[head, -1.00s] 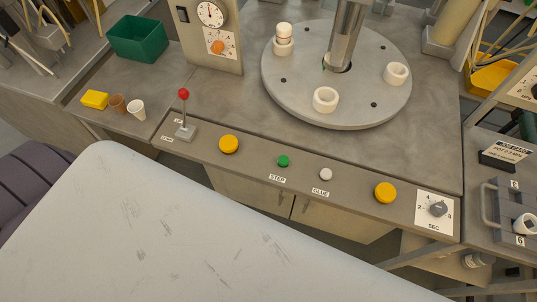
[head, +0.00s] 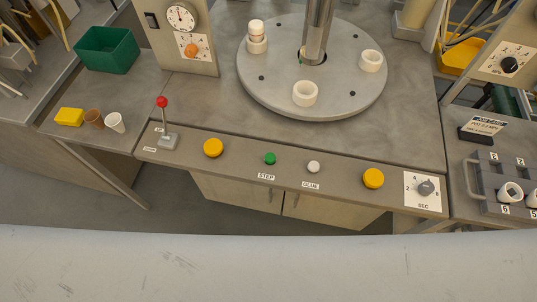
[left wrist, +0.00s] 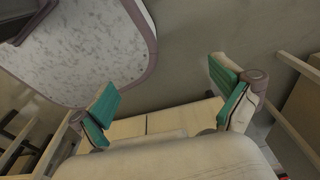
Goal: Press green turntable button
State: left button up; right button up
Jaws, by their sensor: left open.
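The green button (head: 270,158) sits on the front ledge of the machine bench in the head view, above the label STEP. The round grey turntable (head: 345,95) is behind it and carries several white ring holders, one with a white bulb-like piece (head: 257,30) on it. My left gripper (left wrist: 165,98) shows in the left wrist view, with its green-padded fingers wide apart and nothing between them. Neither gripper shows in the head view, so I cannot tell how far the left one is from the button. My right gripper is not in view.
On the same ledge are yellow buttons (head: 213,148) and (head: 373,178), a white button (head: 313,167), a red-knobbed lever (head: 162,103) and a SEC dial (head: 425,188). A pale surface (head: 260,265) fills the front. Cups and a green bin (head: 107,50) stand left.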

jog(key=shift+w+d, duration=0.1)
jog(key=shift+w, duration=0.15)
